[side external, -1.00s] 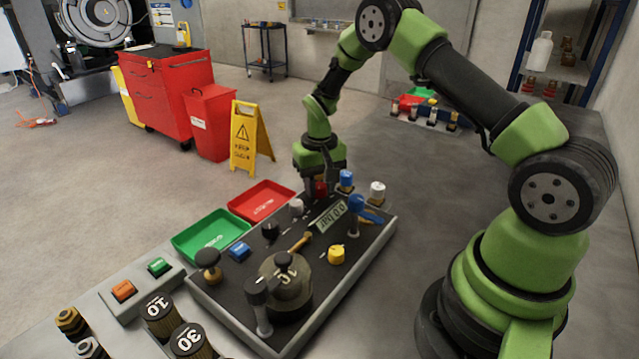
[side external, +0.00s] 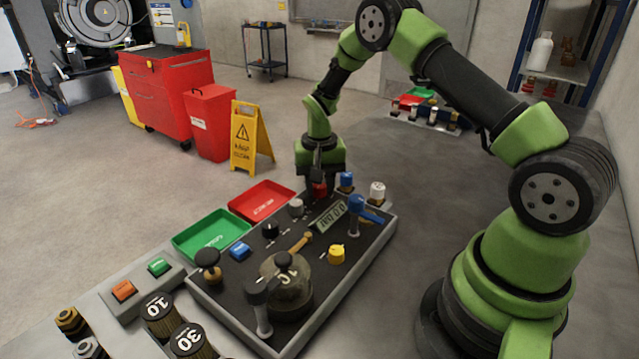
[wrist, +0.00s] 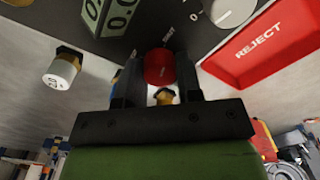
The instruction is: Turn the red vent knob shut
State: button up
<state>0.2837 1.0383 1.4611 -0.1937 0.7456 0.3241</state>
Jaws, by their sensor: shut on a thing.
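The red vent knob (side external: 319,190) is at the far end of the dark panel (side external: 225,290), partly hidden by my gripper.
A blue-topped part (side external: 346,180) and a white-capped part (side external: 377,191) stand close by the knob. A blue lever (side external: 358,204), a grey knob (side external: 296,207) and a display (side external: 331,216) are near. Red (side external: 262,187) and green (side external: 177,243) trays lie left of the panel.

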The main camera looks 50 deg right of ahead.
jog(key=o, duration=0.9)
jog(key=shift+o, duration=0.2)
notch_tip(320, 180, up, 9)
jog(key=shift+r, duration=0.5)
